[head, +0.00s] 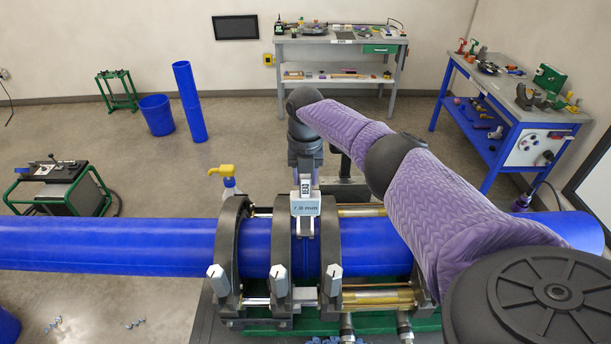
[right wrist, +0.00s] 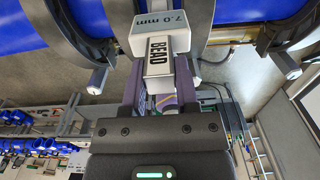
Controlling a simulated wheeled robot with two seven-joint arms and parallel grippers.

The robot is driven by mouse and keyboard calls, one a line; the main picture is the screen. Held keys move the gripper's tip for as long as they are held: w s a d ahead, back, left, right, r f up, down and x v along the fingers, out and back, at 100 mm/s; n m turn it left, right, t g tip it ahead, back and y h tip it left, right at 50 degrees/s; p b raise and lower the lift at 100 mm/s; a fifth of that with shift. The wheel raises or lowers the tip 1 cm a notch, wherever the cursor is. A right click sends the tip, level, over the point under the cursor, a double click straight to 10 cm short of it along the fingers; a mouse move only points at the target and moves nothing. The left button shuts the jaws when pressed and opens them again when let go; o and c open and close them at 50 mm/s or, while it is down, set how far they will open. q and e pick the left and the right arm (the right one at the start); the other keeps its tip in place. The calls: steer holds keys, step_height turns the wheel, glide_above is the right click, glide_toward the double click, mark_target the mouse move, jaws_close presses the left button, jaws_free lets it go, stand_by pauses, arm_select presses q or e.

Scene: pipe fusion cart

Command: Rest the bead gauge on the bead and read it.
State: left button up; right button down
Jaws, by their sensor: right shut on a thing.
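The bead gauge (head: 305,206) is a pale grey block marked "7.0 mm", with a stem labelled "BEAD"; it also shows in the right wrist view (right wrist: 158,32). My right gripper (right wrist: 158,88) is shut on its stem. In the head view the right gripper (head: 305,172) is above and behind the clamped blue pipe (head: 110,242). The gauge's lower end reaches down at the pipe between two dark clamp rings. My left gripper is not in view.
Dark clamp rings (head: 228,245) with metal-ended bolts stand around the pipe on a green-framed cart. A yellow-topped bottle (head: 228,178) stands behind the left ring. A grey bench (head: 340,42) and a blue-legged bench (head: 515,100) stand farther back. Open floor lies behind the pipe.

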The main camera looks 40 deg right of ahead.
stand_by(0.5)
step_height(320, 180, up, 7)
steer(key=p, duration=0.6)
steer(key=shift+p, duration=0.3)
